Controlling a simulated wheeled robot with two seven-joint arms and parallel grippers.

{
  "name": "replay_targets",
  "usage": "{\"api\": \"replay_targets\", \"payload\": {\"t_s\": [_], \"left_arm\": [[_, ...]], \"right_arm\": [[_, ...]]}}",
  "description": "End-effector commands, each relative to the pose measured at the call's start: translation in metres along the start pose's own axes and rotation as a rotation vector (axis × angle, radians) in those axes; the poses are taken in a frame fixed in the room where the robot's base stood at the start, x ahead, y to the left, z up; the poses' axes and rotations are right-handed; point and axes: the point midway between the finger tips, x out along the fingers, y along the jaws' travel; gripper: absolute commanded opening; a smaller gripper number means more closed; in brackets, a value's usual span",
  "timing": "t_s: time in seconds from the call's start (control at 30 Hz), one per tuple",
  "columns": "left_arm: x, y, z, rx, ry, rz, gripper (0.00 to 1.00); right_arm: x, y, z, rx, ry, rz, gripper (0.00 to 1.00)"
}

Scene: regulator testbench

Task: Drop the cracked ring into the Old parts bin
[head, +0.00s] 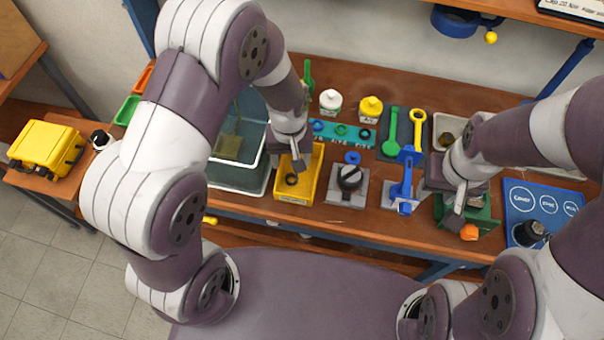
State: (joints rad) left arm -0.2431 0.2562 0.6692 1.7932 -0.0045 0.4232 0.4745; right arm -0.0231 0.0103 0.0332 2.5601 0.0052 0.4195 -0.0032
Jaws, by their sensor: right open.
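A yellow open bin (313,188) stands at the front of the bench, with a small pale label on its front that is too small to read. A dark ring (291,180) shows inside it; I cannot make out a crack. My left gripper (302,166) points down over the back of the bin, above and behind the ring. The view does not show whether its fingers are open or shut. My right gripper (455,212) is open, low over a green fixture (484,215) with an orange knob at the right.
A clear-walled tank (238,178) stands left of the bin. A grey block with a black knob (350,185) and a blue tool on a stand (403,190) lie to the right. Bottles and a teal socket strip (340,133) stand behind. A blue mat (540,205) lies far right.

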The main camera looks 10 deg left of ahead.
Motion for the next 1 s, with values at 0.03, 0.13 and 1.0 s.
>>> {"api": "replay_targets", "payload": {"t_s": [0.03, 0.13, 1.0], "left_arm": [[0.000, 0.000, 0.000, 0.000, 0.000, 0.000, 0.60], [0.000, 0.000, 0.000, 0.000, 0.000, 0.000, 0.60], [-0.126, 0.000, -0.002, 0.000, -0.002, -0.001, 0.60]], "right_arm": [[0.000, 0.000, 0.000, 0.000, 0.000, 0.000, 0.43], [0.000, 0.000, 0.000, 0.000, 0.000, 0.000, 0.43], [0.017, 0.000, 0.002, 0.000, 0.000, 0.000, 0.43]]}}
